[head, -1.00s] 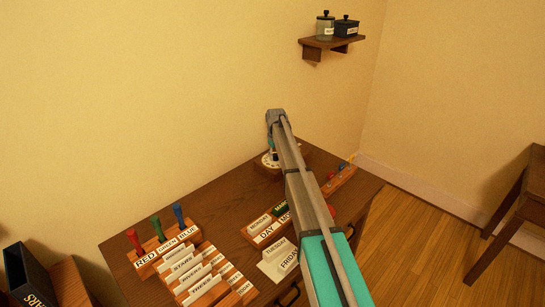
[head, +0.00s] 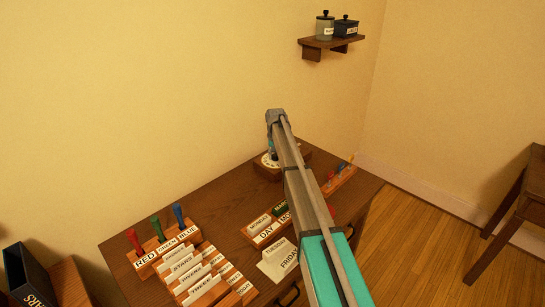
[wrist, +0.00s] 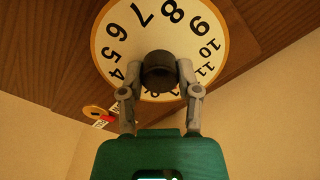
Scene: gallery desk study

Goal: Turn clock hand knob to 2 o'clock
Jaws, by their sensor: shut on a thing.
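The clock dial (wrist: 118,45) is a round white face with a yellow rim and black numbers, and it looks upside down in the wrist view. Numbers from 4 round to 11 show; those nearest my gripper are partly or fully covered. The dark round knob (wrist: 160,76) stands on the dial. My gripper (wrist: 162,68) is shut on the knob, with one grey finger on each side. No clock hand can be made out, so its hour cannot be told. In the head view the clock dial (head: 265,161) is mostly hidden behind my arm, at the back of the desk.
The wooden desk (head: 215,211) also holds red, green and blue pegs in a block (head: 160,249), a label rack (head: 190,275), a day-and-month block (head: 262,234) and a small peg strip (head: 340,180). A wall shelf (head: 331,43) with two jars is above right.

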